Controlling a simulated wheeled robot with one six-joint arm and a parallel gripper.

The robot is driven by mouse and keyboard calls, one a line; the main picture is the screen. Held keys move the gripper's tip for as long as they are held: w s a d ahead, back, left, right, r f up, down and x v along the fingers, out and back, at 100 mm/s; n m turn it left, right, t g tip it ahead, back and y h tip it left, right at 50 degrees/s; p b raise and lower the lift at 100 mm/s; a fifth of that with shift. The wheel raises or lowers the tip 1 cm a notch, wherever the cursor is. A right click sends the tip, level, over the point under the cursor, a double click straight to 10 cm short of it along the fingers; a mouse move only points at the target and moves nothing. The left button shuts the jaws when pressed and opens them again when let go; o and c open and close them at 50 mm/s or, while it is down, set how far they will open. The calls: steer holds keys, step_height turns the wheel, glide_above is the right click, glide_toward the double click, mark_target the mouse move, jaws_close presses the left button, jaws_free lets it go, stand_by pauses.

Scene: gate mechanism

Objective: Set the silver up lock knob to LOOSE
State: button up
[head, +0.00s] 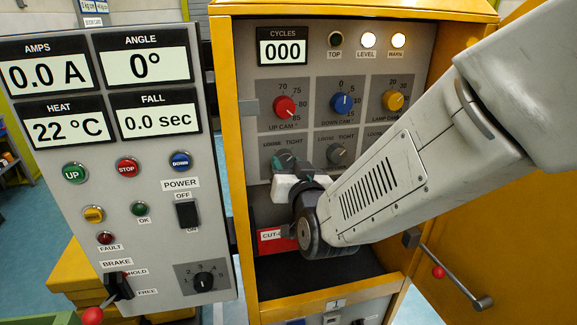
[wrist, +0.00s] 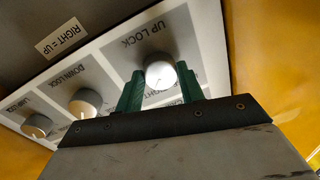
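The silver up lock knob (wrist: 160,75) shows in the wrist view under its UP LOCK label, its round face in plain sight. In the head view the knob (head: 283,159) is partly covered by my gripper. My gripper (wrist: 161,88) has its two green fingers on either side of the knob, very close to it in the picture. I cannot tell whether they press on it. The LOOSE and TIGHT marks stand above the knob in the head view. The knob's pointer direction is not clear.
The down lock knob (head: 337,154) sits beside it; the lamp lock knob (wrist: 37,125) also shows in the wrist view. Red (head: 285,107), blue (head: 342,103) and yellow (head: 392,100) cam knobs are above. A yellow cabinet frame (head: 232,180) edges the panel. A red CUT-OFF label is below.

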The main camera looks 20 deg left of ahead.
steer(key=shift+n, duration=0.4)
steer(key=n, duration=0.3)
steer(key=shift+n, duration=0.4)
steer(key=n, duration=0.4)
steer(key=shift+h, duration=0.3)
steer(key=n, duration=0.4)
steer(key=shift+n, duration=0.3)
steer(key=n, duration=0.3)
steer(key=shift+n+h, duration=0.3)
steer(key=shift+n, duration=0.1)
steer(key=o, duration=1)
steer(key=shift+r, duration=0.1)
